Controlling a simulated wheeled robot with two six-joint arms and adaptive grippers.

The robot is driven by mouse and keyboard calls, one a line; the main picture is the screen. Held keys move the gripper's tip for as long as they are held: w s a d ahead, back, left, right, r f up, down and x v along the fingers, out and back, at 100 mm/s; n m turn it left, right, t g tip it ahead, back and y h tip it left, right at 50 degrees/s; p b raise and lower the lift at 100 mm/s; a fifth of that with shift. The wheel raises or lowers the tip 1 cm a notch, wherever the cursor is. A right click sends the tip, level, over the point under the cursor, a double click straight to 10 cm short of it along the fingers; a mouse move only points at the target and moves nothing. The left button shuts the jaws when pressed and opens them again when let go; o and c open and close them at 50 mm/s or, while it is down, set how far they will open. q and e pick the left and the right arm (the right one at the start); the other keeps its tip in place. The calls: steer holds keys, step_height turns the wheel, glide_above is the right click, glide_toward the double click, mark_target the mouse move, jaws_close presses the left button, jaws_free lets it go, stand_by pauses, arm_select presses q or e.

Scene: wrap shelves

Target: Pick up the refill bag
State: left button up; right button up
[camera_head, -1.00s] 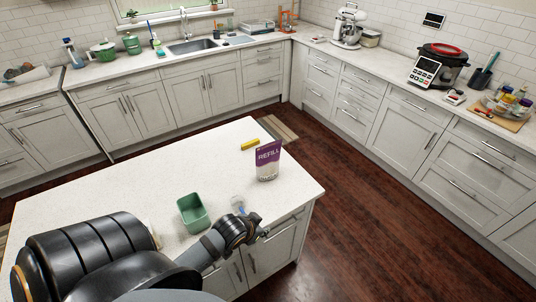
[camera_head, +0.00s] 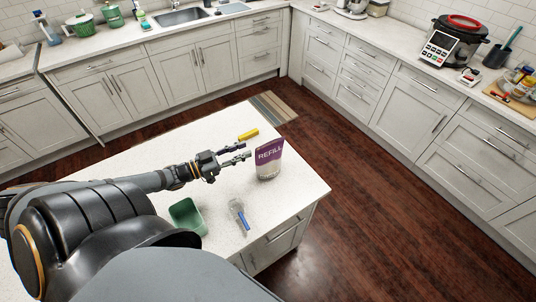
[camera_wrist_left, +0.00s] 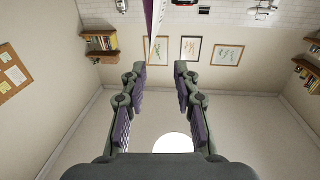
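The refill bag (camera_head: 269,160) is a purple and white pouch marked REFILL, standing upright near the right end of the island counter (camera_head: 296,195). My left gripper (camera_head: 246,151) is open and empty, just left of the bag, with its fingertips pointing at it and a small gap between. In the left wrist view the two fingers of my left gripper (camera_wrist_left: 160,68) are spread apart. A thin edge of the bag (camera_wrist_left: 154,18) shows at the top there, beyond the fingertips and roughly between them. My right gripper is not in view.
A yellow object (camera_head: 248,134) lies behind my left gripper. A green open container (camera_head: 187,216) and a clear item with a blue handle (camera_head: 240,213) are on the near part of the counter. Dark wooden floor (camera_head: 375,210) lies beyond the counter's right edge.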

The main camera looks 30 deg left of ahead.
mark_target(270, 142)
arm_select(q)
steer(key=b+x, duration=0.2)
steer(key=x, duration=0.3)
steer(key=shift+d+b, duration=0.3)
steer(key=shift+b, duration=0.1)
steer(key=shift+w, duration=0.1)
steer(key=shift+w+d, duration=0.15)
steer(key=b+x, duration=0.1)
steer(key=x, duration=0.1)
steer(key=b+x, duration=0.2)
steer(key=shift+d, duration=0.45)
steer(key=shift+w+r, duration=0.1)
steer(key=shift+w, duration=0.1)
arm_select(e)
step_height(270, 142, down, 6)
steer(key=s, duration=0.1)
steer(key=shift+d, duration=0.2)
arm_select(q)
steer(key=shift+s+r, duration=0.1)
steer(key=shift+s, duration=0.05)
steer(key=c, duration=0.5)
jaws_close()
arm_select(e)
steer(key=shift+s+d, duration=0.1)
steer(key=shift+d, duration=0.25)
